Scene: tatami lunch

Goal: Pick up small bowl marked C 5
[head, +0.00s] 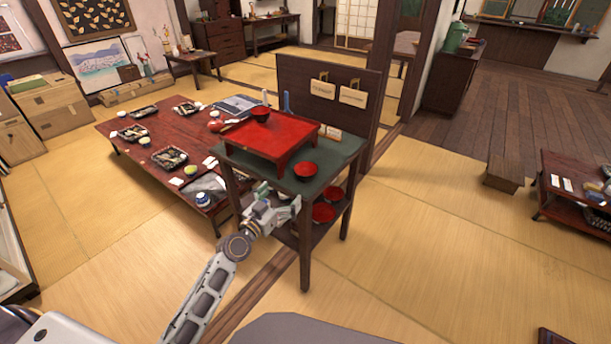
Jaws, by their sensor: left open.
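Several small red bowls show in the head view. One bowl (261,114) sits on a red tray-like stand (252,142). Another bowl (306,170) sits on the green top of a dark stand (341,150), right of the tray. More red bowls (323,212) are on the lower shelf. I cannot read a C 5 mark on any of them. My left gripper (281,198) is open and empty at the front edge of the stand, below and left of the bowl on the green top. My right gripper is not in view.
A low red table (130,160) with several lunch trays and cups stands to the left. A dark panel (330,100) with hanging tags rises behind the stand. Another low table (575,175) is at the far right. The tatami floor (430,230) right of the stand is clear.

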